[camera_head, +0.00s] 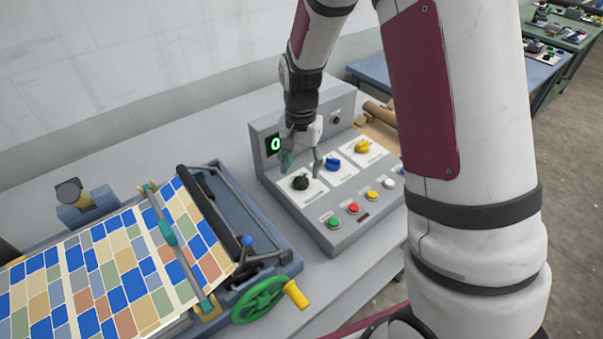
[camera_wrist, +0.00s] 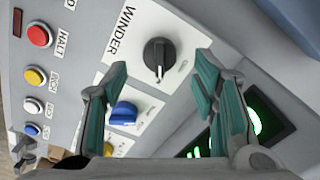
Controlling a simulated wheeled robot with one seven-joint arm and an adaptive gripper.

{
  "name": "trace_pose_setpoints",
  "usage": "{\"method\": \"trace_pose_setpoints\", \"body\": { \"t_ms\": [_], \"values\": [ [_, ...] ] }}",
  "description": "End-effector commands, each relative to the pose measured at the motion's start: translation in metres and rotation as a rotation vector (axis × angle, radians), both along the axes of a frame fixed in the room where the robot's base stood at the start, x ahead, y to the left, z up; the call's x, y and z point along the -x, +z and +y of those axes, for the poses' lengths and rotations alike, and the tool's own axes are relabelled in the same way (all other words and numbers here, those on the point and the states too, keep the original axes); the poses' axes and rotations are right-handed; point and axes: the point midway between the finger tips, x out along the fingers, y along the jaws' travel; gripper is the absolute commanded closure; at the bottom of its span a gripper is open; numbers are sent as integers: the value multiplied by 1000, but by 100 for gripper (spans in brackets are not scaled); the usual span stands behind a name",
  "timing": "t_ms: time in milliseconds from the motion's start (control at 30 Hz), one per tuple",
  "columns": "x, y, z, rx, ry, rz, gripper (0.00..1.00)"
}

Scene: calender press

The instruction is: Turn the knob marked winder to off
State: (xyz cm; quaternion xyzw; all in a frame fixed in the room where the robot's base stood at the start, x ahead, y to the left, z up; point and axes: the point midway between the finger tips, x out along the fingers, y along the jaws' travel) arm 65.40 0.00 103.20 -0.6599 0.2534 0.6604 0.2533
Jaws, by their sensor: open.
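The black winder knob (camera_wrist: 159,57) sits on a white plate marked WINDER on the grey control panel (camera_head: 335,238). It also shows in the head view (camera_head: 300,183), at the panel's left end. In the wrist view its pale pointer line points down in the picture; the small position words are too blurred to read. My gripper (camera_wrist: 160,82) is open and empty. Its two teal-padded fingers lie to either side of the knob in the wrist view, apart from it. In the head view the gripper (camera_head: 302,165) hangs just above the knob.
A blue knob (camera_head: 333,164) and a yellow knob (camera_head: 362,146) stand beside it. Several push buttons, including a red one (camera_head: 353,208), line the panel front. A lit green display (camera_head: 275,144) is behind. The press with its green handwheel (camera_head: 259,299) stands left.

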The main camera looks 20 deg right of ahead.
Motion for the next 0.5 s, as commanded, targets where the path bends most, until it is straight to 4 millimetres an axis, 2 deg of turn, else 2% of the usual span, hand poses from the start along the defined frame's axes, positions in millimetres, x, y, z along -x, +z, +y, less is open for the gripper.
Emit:
{"method": "trace_pose_setpoints", "body": {
  "t_ms": [100,200,500],
  "values": [
    [1,-17,0,0,0,3,46],
    [1,-26,0,0,0,1,46],
    [0,-34,0,0,0,0,46]
  ]
}}
